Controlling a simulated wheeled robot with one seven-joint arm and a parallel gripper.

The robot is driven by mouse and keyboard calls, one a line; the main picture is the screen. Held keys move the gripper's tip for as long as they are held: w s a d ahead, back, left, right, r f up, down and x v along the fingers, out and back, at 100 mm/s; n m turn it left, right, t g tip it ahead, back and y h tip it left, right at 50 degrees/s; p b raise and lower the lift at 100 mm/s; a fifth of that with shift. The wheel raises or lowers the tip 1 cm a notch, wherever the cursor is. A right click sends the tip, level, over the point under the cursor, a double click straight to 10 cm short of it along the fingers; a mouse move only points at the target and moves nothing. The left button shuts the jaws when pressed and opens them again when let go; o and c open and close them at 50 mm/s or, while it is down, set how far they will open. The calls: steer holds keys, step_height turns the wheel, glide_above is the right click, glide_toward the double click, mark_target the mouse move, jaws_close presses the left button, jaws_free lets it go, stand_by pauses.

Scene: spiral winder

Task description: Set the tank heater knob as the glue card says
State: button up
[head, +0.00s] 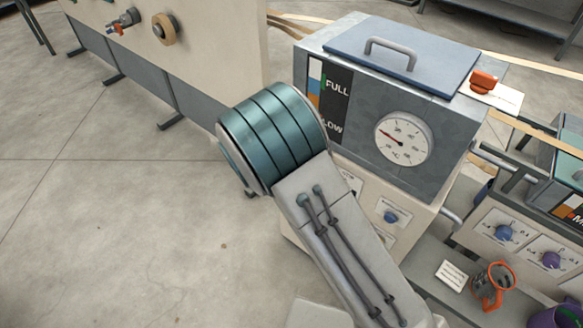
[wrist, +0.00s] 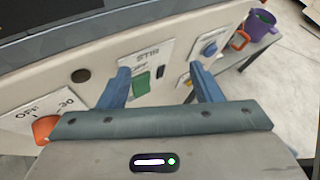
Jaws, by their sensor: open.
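In the wrist view an orange knob (wrist: 45,128) sits on a white dial plate at the left, with "30" and what looks like "OFF" printed on it. My gripper (wrist: 160,70) is open and empty, its two blue fingers pointing at the panel. Between the fingers is a green switch (wrist: 141,84) on a plate marked "STIR". A blue knob (wrist: 210,48) is further right. In the head view my arm hides the gripper and the orange knob. The glue tank (head: 455,130) has a round dial gauge (head: 403,138).
A second tank with a blue knob (head: 504,232) and a purple knob (head: 551,260) is at the right. Open floor lies at the left.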

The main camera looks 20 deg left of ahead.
steer(key=s+a+f+n+t+y+b, duration=0.1)
steer(key=s+a+f+n+t+y, duration=0.1)
steer(key=a+f+n+t, duration=0.45)
steer(key=s+a+f+n+t+y, duration=0.2)
steer(key=a+f+n+t, duration=0.2)
steer(key=a+n, duration=0.5)
steer(key=w+d+m, duration=0.2)
steer(key=w+d, duration=0.1)
steer(key=w, duration=0.9)
steer(key=shift+w, duration=0.4)
steer(key=shift+d+r+g, duration=0.1)
steer(key=shift+g, duration=0.15)
steer(key=c, duration=1)
